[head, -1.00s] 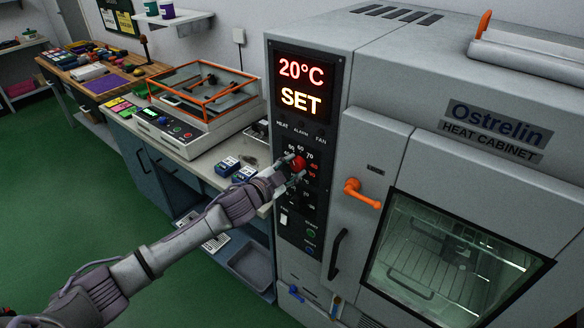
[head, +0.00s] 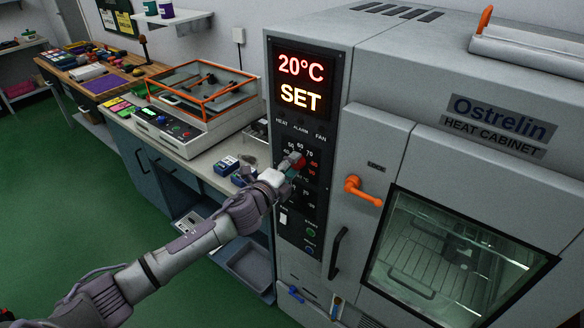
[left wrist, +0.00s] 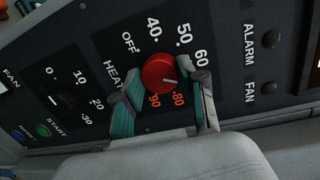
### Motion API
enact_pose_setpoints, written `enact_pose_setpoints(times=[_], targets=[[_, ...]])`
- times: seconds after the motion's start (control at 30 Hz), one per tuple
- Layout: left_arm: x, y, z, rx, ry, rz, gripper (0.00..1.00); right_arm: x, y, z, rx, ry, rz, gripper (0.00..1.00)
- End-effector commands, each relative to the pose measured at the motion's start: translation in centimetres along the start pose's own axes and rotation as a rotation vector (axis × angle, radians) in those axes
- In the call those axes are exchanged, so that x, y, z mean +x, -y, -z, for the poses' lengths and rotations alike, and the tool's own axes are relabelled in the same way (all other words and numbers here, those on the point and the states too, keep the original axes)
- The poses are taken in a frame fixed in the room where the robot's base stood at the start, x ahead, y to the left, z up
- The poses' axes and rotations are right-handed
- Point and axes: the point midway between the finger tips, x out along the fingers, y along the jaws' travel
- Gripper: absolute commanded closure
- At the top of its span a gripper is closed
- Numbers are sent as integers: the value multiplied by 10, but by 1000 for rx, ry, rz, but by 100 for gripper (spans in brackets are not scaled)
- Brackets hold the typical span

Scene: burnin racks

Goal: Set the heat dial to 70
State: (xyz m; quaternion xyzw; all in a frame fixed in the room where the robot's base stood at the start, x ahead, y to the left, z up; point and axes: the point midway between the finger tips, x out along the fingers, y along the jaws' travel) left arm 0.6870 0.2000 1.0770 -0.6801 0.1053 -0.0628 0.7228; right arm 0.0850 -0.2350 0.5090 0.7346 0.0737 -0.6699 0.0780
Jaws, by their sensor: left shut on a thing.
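The red heat dial (head: 298,160) sits on the dark control panel (head: 318,128) of the heat cabinet; it also shows in the left wrist view (left wrist: 157,72). My left gripper (head: 288,167) is shut on the dial, its teal-padded fingers on either side of it in the left wrist view (left wrist: 165,97). The dial's pale mark points to the right and slightly down there, between the 60 and 80 labels. A finger hides the 70 label in that view. The display (head: 300,81) reads 20°C and SET. My right gripper is not in view.
An orange door handle (head: 361,191) and a dark vertical handle (head: 338,254) are right of the panel. A bench with an orange-framed machine (head: 203,90) and blue boxes (head: 230,165) stands to the left. START and FAN controls are on the same panel.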

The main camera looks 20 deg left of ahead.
Motion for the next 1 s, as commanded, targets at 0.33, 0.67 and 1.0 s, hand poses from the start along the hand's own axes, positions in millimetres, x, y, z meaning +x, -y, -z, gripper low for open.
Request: enact_pose_setpoints(times=[0.33, 0.67, 1.0], targets=[[0, 0, 1, 159, 10, 18, 94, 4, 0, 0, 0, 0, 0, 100], [0, 0, 1, 195, 13, 21, 94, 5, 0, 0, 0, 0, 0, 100], [0, 0, 1, 194, 12, 21, 49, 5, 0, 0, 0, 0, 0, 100]])
